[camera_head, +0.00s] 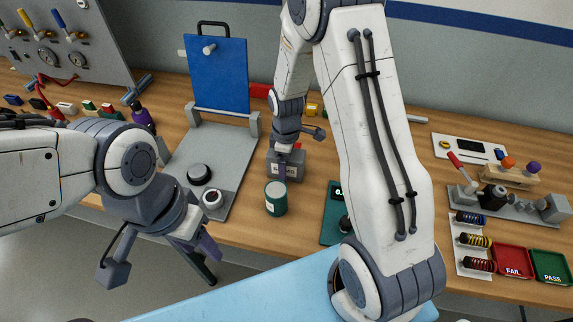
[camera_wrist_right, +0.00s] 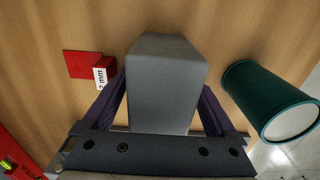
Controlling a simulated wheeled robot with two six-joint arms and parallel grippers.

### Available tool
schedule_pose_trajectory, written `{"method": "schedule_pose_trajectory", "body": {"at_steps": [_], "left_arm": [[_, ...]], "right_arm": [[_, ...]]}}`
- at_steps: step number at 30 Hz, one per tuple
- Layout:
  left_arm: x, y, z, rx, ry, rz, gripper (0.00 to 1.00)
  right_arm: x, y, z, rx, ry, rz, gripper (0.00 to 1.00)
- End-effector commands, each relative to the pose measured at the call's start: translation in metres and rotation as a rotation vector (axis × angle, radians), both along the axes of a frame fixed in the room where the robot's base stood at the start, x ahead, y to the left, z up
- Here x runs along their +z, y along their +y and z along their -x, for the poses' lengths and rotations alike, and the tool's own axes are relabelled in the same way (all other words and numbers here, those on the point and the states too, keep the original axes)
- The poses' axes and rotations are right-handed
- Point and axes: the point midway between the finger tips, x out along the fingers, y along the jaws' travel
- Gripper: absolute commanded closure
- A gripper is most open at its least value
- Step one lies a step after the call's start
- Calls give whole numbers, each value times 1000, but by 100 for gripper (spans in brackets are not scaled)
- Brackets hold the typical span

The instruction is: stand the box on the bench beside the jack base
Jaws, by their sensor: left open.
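A grey box (camera_head: 289,166) is at the middle of the bench (camera_head: 247,219), just behind a dark green can (camera_head: 276,198). My right gripper (camera_head: 290,160) reaches down over the box, one dark finger against its near face. In the right wrist view the grey box (camera_wrist_right: 163,95) sits between both fingers, which meet its sides. I cannot tell whether its underside touches the bench. No part is clearly marked as the jack base; a grey base plate (camera_head: 185,160) with an upright blue panel stands left of the box. My left gripper (camera_head: 160,262) is open and empty, off the bench's front edge.
A red block (camera_wrist_right: 82,65) with a "2 mm" label lies by the box; the green can (camera_wrist_right: 265,100) is close on the other side. Black (camera_head: 199,173) and white (camera_head: 213,198) round parts sit on the plate. A green scale-like pad (camera_head: 331,228) lies right. Red and green trays are far right.

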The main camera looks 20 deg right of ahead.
Motion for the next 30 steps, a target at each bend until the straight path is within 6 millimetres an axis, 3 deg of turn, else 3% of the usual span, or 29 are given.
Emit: {"method": "schedule_pose_trajectory", "body": {"at_steps": [8, 13, 24, 30], "left_arm": [[1, 0, 0, 0, 0, 0, 50], [0, 0, 0, 0, 0, 0, 50], [-12, 0, 0, 0, 0, 0, 50], [-14, 0, 0, 0, 0, 0, 50]], "right_arm": [[1, 0, 0, 0, 0, 0, 8], [13, 0, -1, 0, -4, 1, 8], [89, 0, -2, 0, -7, 0, 8], [116, 0, -1, 0, -2, 0, 8]]}}
